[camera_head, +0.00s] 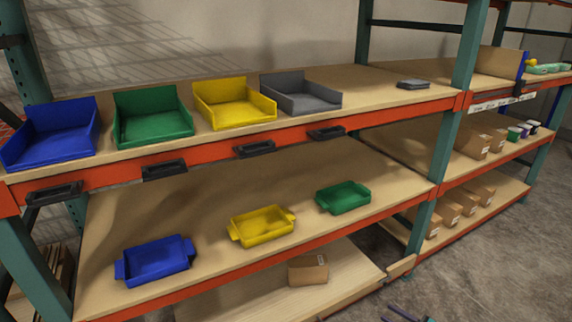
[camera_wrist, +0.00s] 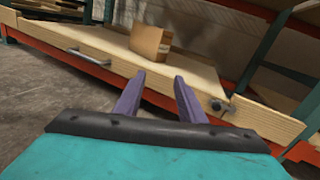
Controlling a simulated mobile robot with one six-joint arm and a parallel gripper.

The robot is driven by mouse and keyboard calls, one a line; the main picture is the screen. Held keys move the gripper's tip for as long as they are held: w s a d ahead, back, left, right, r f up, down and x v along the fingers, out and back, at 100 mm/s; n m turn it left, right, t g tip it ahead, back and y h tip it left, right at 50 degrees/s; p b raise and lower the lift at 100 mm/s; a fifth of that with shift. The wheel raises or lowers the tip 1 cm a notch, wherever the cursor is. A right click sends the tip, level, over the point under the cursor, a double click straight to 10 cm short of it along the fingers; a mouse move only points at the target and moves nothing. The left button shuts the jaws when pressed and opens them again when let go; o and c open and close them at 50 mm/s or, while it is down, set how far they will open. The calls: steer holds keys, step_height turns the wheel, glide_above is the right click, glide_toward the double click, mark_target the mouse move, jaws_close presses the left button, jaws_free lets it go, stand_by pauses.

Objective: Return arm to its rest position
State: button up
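My gripper (camera_wrist: 160,76) shows in the wrist view as two purple fingers spread apart, with nothing held between them. It faces a low wooden shelf board with a brown box (camera_wrist: 150,42) standing on it beyond the fingertips. The fingers and the box look apart. In the head view, a small part of my gripper (camera_head: 402,313) shows at the bottom edge, low over the floor and right of the shelf. The rest of my arm is hidden there.
The shelf rack holds blue (camera_head: 50,137), green (camera_head: 152,122), yellow (camera_head: 236,108) and grey bins (camera_head: 300,98) on top. Small blue (camera_head: 155,262), yellow (camera_head: 262,228) and green trays (camera_head: 343,198) stand below. A box (camera_head: 308,269) sits on the bottom shelf. Concrete floor (camera_head: 490,250) is clear at right.

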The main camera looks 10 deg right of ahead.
steer(key=w+a+r+n+g+y+p, duration=0.1)
steer(key=w+a+r+g+p, duration=0.1)
steer(key=a, duration=0.4)
steer(key=w+a+r+n+g+y+p, duration=0.1)
steer(key=w+a+r+y+p, duration=0.1)
steer(key=a, duration=0.5)
steer(key=s+a+r+n+g+p, duration=0.2)
steer(key=a+n+g+p, duration=0.15)
steer(key=a, duration=0.65)
steer(key=s+a+r+n+g+p, duration=0.2)
steer(key=a+r+g+p, duration=0.15)
steer(key=a, duration=0.65)
steer(key=s+a+r+n+g+p, duration=0.1)
steer(key=s+a+n+g+p, duration=0.2)
steer(key=a, duration=0.7)
steer(key=s+a+r+n+g+h+p, duration=0.3)
steer(key=s+a+n+g+p, duration=0.1)
steer(key=s, duration=0.4)
steer(key=s+a+r+n+g+h+p, duration=0.25)
steer(key=s+a+n+g+p, duration=0.2)
steer(key=s, duration=0.35)
steer(key=s+d+n+t+h, duration=0.1)
steer(key=s+d+n+h, duration=0.4)
steer(key=d, duration=0.6)
steer(key=n+h, duration=0.2)
steer(key=n, duration=0.1)
steer(key=shift+d+r+n, duration=0.2)
steer(key=shift+d+n, duration=0.15)
steer(key=shift+n, duration=0.05)
steer(key=shift+s, duration=0.1)
